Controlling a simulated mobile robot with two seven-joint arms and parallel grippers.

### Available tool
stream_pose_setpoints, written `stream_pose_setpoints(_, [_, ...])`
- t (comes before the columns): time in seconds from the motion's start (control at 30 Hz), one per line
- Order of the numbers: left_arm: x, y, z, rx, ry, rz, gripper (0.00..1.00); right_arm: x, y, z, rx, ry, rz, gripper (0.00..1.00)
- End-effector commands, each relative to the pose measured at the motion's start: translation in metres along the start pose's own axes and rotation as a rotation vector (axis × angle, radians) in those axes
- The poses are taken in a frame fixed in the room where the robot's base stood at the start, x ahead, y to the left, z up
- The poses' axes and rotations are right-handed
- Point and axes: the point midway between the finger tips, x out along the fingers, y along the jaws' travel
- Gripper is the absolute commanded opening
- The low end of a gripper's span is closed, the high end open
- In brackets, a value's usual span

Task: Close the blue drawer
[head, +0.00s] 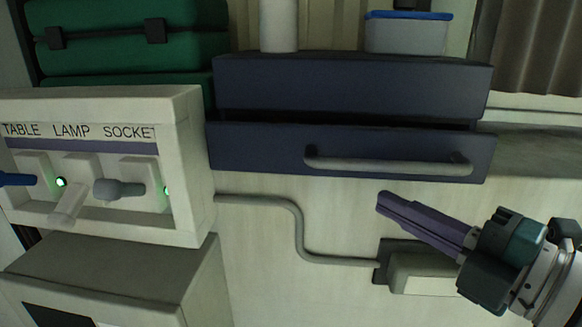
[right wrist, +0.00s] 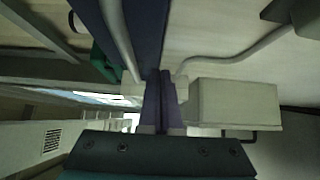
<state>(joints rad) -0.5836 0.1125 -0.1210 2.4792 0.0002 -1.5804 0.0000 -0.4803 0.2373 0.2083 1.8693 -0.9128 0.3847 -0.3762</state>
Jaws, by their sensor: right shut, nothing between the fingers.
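The blue drawer (head: 260,150) is in the middle of the head view, under a dark blue cabinet top (head: 350,85). It stands slightly out, with a dark gap above its front at the right. Its grey bar handle (head: 390,163) runs along the front. My right gripper (head: 381,201) has purple fingers, shut and empty, below and apart from the handle in the head view. In the right wrist view the shut fingers (right wrist: 160,80) point towards the drawer front (right wrist: 150,25), with the handle (right wrist: 118,35) to their left. My left gripper is not in view.
A switch panel (head: 100,100) with levers stands at the left, above a grey box (head: 110,270). A conduit (head: 300,225) runs to a wall box (head: 425,272) partly behind my right gripper. A blue-lidded tub (head: 405,35) and a white cylinder (head: 279,25) stand on the cabinet.

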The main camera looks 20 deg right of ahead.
Motion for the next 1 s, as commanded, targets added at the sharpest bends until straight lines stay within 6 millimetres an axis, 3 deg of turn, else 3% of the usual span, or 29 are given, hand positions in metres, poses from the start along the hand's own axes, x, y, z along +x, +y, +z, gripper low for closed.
stream_pose_setpoints(0.23, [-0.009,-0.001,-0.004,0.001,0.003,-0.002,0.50,0.023,0.001,0.024,-0.001,-0.001,0.000,0.00])
stream_pose_setpoints(0.73, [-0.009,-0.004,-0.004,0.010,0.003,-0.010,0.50,0.028,-0.001,0.029,0.000,0.000,0.000,0.00])
stream_pose_setpoints(1.0, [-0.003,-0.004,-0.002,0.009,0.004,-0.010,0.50,0.046,-0.001,0.048,-0.001,0.000,-0.001,0.00])
